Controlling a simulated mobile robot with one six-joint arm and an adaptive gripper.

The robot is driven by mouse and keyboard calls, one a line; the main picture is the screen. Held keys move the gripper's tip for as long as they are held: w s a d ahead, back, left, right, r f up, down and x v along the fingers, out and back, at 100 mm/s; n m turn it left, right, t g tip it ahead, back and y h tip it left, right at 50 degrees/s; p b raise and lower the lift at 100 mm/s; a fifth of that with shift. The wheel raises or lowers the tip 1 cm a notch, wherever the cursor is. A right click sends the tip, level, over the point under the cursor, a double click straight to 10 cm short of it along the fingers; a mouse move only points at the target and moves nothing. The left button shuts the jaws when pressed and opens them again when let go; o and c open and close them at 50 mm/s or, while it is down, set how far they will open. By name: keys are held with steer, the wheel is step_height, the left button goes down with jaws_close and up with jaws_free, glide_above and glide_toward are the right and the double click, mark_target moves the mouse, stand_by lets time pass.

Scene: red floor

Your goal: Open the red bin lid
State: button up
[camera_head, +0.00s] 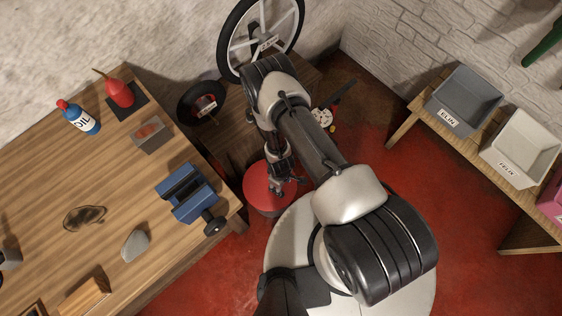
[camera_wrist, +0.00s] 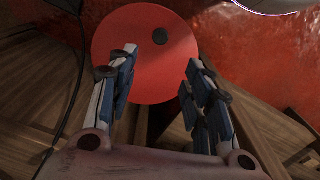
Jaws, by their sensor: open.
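The red bin (camera_head: 262,186) stands on the red floor beside the front corner of the workbench, close to my base. In the head view my gripper (camera_head: 283,190) hangs over the bin and hides part of the lid. I cannot tell whether the fingertips touch the lid.
A wooden workbench (camera_head: 60,190) fills the left, with a blue vise (camera_head: 188,192) at its edge near the bin. A wheel (camera_head: 260,30) leans at the back wall. A bench at right holds a grey crate (camera_head: 465,98) and a white crate (camera_head: 522,148). Red floor lies open between.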

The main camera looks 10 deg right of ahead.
step_height(320, 180, down, 15)
steer(key=b, duration=0.5)
steer(key=shift+c, duration=0.2)
jaws_close()
steer(key=shift+r, duration=0.1)
stand_by(0.3)
